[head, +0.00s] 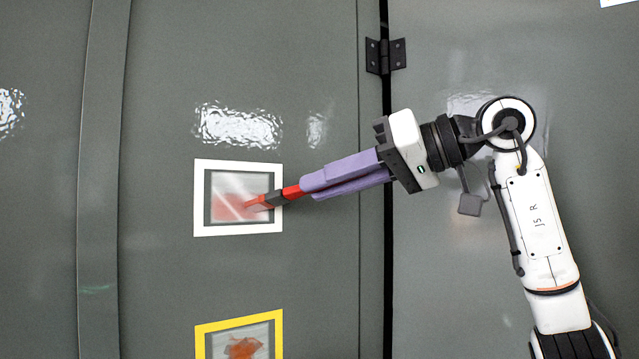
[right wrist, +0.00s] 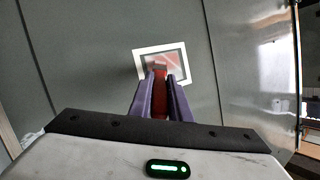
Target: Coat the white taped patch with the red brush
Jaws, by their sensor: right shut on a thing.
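The white taped patch (head: 205,228) is a square frame of white tape on the grey enclosure panel. Inside it is a pale area partly covered in translucent red, with lighter diagonal streaks. My right gripper (head: 304,190) is shut on the red brush (head: 291,191), which points left with its tip over the patch's lower right part. I cannot tell whether the tip touches the surface. In the right wrist view the brush (right wrist: 160,95) lies between the purple fingers (right wrist: 160,80), with the white patch (right wrist: 143,54) just beyond. My left gripper is not in view.
A yellow taped patch (head: 275,340) with an orange-red mark inside sits below on the same panel, cut off by the picture's edge. A black hinge (head: 385,56) and a dark door gap lie to the right. A raised vertical strip (head: 98,180) runs at left.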

